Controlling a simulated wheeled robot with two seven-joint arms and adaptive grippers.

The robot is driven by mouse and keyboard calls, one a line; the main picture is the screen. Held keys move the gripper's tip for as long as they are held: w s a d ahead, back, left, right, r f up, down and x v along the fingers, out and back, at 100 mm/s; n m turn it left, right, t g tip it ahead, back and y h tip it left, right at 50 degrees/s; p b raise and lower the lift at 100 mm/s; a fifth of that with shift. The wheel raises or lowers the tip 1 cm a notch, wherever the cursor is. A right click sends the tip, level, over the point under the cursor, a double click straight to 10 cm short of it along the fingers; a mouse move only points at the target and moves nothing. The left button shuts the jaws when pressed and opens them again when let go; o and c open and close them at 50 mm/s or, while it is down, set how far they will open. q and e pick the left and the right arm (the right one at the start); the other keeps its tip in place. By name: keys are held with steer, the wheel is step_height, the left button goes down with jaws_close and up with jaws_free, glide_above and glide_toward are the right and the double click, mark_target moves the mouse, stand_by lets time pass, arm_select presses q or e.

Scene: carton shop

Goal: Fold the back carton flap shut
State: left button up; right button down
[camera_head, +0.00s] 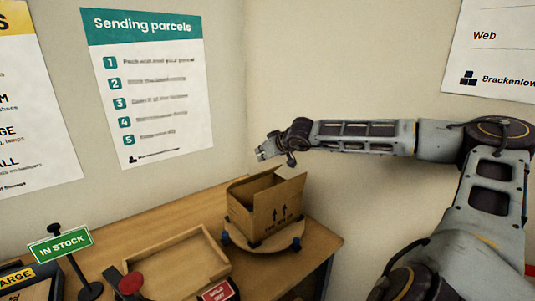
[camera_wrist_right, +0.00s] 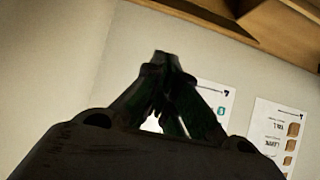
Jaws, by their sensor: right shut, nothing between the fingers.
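A brown cardboard carton (camera_head: 277,215) with printed arrows stands on a round turntable (camera_head: 262,247) near the table's back right corner. Its top is open, and raised cardboard shows along its back and left rim. I cannot clearly separate the back flap from the walls. My right gripper (camera_head: 262,154) is above and behind the carton, close to the wall, pointing left and apart from the carton. In the right wrist view its dark fingers (camera_wrist_right: 162,58) meet at the tips with nothing held. My left gripper is not in view.
A shallow wooden tray (camera_head: 180,262) lies left of the carton. An IN STOCK sign (camera_head: 60,245) on a stand and a red-topped object (camera_head: 130,283) are at the front left. Walls with posters (camera_head: 148,85) close off the back.

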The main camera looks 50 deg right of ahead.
steer(key=shift+f+v, duration=0.2)
steer(key=shift+v, duration=1.65)
steer(key=shift+s, duration=0.1)
